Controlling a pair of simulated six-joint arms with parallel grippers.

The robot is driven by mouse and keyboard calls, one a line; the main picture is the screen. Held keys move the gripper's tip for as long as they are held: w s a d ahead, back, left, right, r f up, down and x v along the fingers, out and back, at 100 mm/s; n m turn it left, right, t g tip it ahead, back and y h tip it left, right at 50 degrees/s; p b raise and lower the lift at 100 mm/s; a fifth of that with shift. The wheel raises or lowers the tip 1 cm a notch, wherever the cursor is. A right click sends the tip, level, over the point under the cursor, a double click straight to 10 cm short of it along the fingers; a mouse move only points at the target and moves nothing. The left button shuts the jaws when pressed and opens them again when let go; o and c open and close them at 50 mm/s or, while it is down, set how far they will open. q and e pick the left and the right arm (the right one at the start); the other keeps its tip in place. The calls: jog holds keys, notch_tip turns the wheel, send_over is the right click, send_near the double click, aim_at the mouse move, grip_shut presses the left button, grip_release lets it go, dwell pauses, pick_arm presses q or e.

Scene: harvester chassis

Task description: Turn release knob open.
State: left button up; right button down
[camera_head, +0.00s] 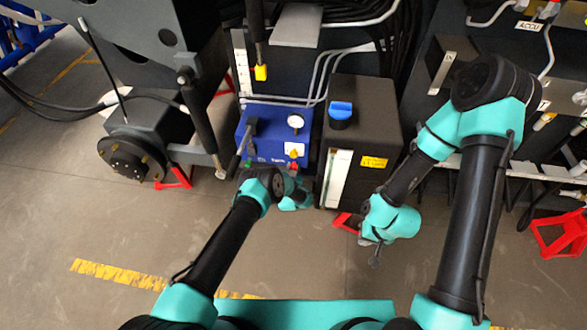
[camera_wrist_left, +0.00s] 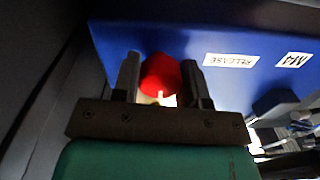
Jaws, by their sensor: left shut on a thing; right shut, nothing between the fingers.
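The red release knob (camera_wrist_left: 160,75) sits on the blue box (camera_wrist_left: 220,30), beside a white label reading "RELEASE". In the left wrist view my left gripper (camera_wrist_left: 160,82) has its two fingers on either side of the knob, shut on it. In the head view the knob (camera_head: 292,168) shows small at the lower front of the blue box (camera_head: 262,128), with my left gripper (camera_head: 293,178) at it. How far the knob is turned cannot be told. My right gripper (camera_head: 376,260) is shut and empty, low over the floor to the right.
A dark tank with a blue cap (camera_head: 341,112) stands right of the blue box. A black lever (camera_head: 247,135) and a gauge (camera_head: 296,121) are on the box. A wheel hub (camera_head: 130,156) is at left. Red stands (camera_head: 565,235) stand on the floor. Open floor lies in front.

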pick_arm(q)
jog(key=shift+n, duration=3.2)
jog(key=o, duration=0.9)
jog(key=s, duration=0.5)
jog(key=s+a, duration=0.1)
jog(key=s, duration=0.5)
jog(key=s+a, duration=0.1)
jog(key=s, duration=0.5)
jog(key=shift+s+r, duration=0.15)
